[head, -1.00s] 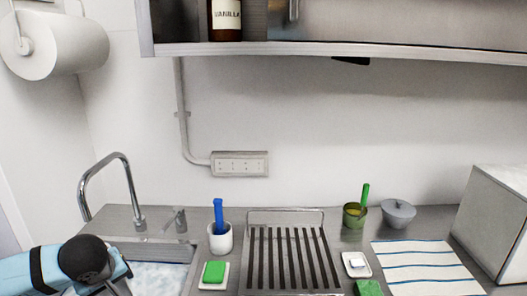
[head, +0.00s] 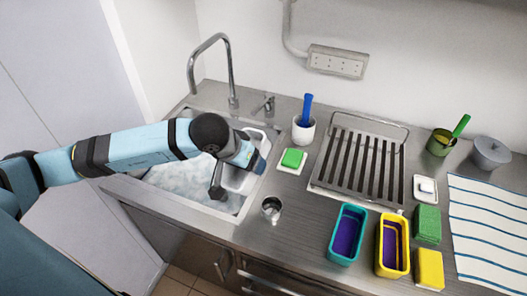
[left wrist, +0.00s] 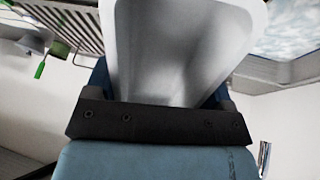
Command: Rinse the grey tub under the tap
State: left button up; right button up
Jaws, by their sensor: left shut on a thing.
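The grey tub (head: 236,181) is pale and hangs over the right side of the sink (head: 236,216). My left gripper (head: 238,172) is shut on it, and its hollow fills the middle of the left wrist view (left wrist: 180,50). The head view does not show clearly how far the tub is above the water. The tap (head: 231,75) is a tall curved chrome spout at the back of the sink, behind and left of the tub; I see no stream from it. A small lever (head: 268,105) stands right of the tap. My right gripper is not in view.
Cloudy, foamy water (head: 180,185) lies in the sink. Just right are a green sponge (head: 293,158), a white cup (head: 303,133) with a blue handle, and a metal cup (head: 271,209). Farther right are a slatted rack (head: 333,180), teal (head: 333,252) and yellow (head: 379,262) tubs, and a striped cloth (head: 490,215).

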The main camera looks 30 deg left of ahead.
pick_arm(q)
jog(key=s+a+f+b, duration=0.1)
jog(key=a+f+b, duration=0.3)
jog(key=a, duration=0.4)
jog(key=s+a+f+b, duration=0.1)
jog(key=a+f+b, duration=0.25)
jog(key=a, duration=0.45)
jog(key=w+a+f+b, duration=0.2)
jog(key=w+a+b, duration=0.1)
jog(key=w+a, duration=0.7)
jog(key=shift+w+n, duration=0.35)
jog(key=shift+n, duration=0.05)
jog(key=shift+f, duration=0.1)
